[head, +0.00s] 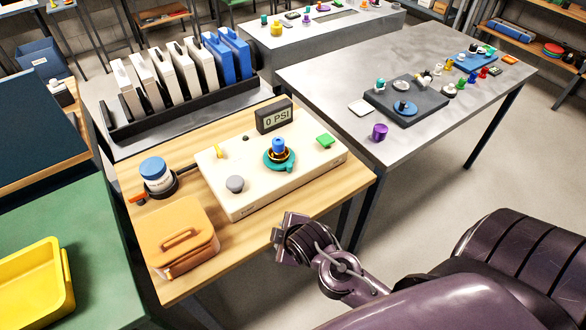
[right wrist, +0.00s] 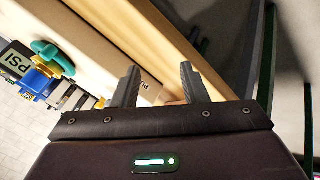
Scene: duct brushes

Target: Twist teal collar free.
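The teal collar (head: 279,158) sits around a fitting with a blue top (head: 279,145) on the cream panel (head: 222,187), which lies on the wooden bench. A small teal tab sticks out from the collar's near side. In the right wrist view the teal collar (right wrist: 52,57) shows at the left, beside the blue part. My right gripper (head: 280,238) is in front of the bench's near edge, apart from the collar. In the right wrist view its two fingers (right wrist: 158,85) are spread with nothing between them. My left gripper is not in view.
An orange-brown case (head: 178,240) and a blue-topped jar (head: 156,174) stand left. A grey table (head: 420,60) is at right.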

